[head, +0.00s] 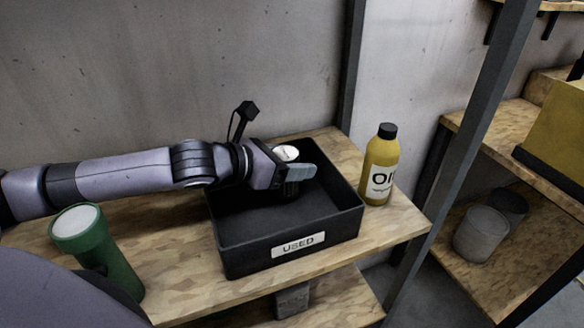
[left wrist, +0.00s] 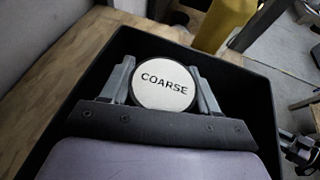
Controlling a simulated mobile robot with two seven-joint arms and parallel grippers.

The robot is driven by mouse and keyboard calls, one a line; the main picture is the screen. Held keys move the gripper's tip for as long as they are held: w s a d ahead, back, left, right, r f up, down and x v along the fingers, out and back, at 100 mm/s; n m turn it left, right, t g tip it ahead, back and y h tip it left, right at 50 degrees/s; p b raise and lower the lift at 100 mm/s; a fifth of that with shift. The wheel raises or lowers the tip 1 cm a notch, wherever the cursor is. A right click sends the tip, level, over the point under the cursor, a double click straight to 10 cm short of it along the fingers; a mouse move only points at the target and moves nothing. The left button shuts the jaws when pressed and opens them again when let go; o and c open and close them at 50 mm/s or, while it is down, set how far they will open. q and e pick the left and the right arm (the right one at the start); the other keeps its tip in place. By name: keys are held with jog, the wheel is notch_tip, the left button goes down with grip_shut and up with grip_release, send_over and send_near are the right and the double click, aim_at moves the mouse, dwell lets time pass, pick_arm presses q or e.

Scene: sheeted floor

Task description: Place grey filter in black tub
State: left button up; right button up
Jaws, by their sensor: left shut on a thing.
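The black tub (head: 255,252) stands on a wooden shelf and carries a label reading USED. My left gripper (head: 296,172) reaches over the tub from the left and is shut on a round filter (head: 286,153). The filter's pale end face reads COARSE in the left wrist view (left wrist: 163,85), where it sits between the two fingers (left wrist: 165,88). The filter is within the tub's outline, towards its far side. Its side is mostly hidden, and I cannot tell whether it touches the tub floor.
A yellow oil bottle (head: 381,165) stands just right of the tub. A green cylinder (head: 97,250) with a pale top stands on the shelf at left. A dark metal post (head: 463,145) rises at the right. Grey cylinders (head: 480,234) stand on another shelf. The wall is close behind.

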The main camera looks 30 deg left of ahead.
pick_arm(q)
jog(key=shift+f, duration=0.85)
jog(key=o, duration=1.1)
jog(key=shift+f, duration=0.15)
